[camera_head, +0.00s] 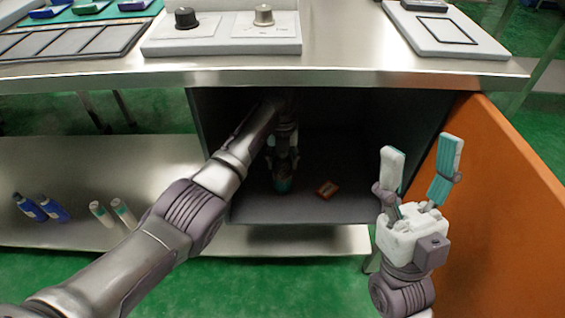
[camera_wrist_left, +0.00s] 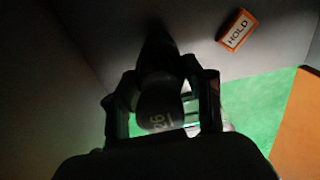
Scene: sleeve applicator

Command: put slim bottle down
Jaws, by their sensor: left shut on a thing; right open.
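My left gripper (camera_head: 284,165) reaches into the open dark cabinet (camera_head: 350,207) under the counter, close above its floor. In the left wrist view its two fingers are closed around the slim bottle (camera_wrist_left: 160,103), which has a dark top marked "26". The bottle's lower part is hidden, and I cannot tell whether it touches the cabinet floor. In the head view the bottle is hard to make out in the shade. My right gripper (camera_head: 422,172) is open and empty, in front of the cabinet near the orange door.
A small orange "HOLD" box (camera_head: 327,190) lies on the cabinet floor, right of my left gripper. The orange door (camera_head: 500,200) stands open at the right. Blue bottles (camera_head: 42,207) and white bottles (camera_head: 112,212) are on the lower shelf at left. A control panel (camera_head: 222,34) sits on the counter.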

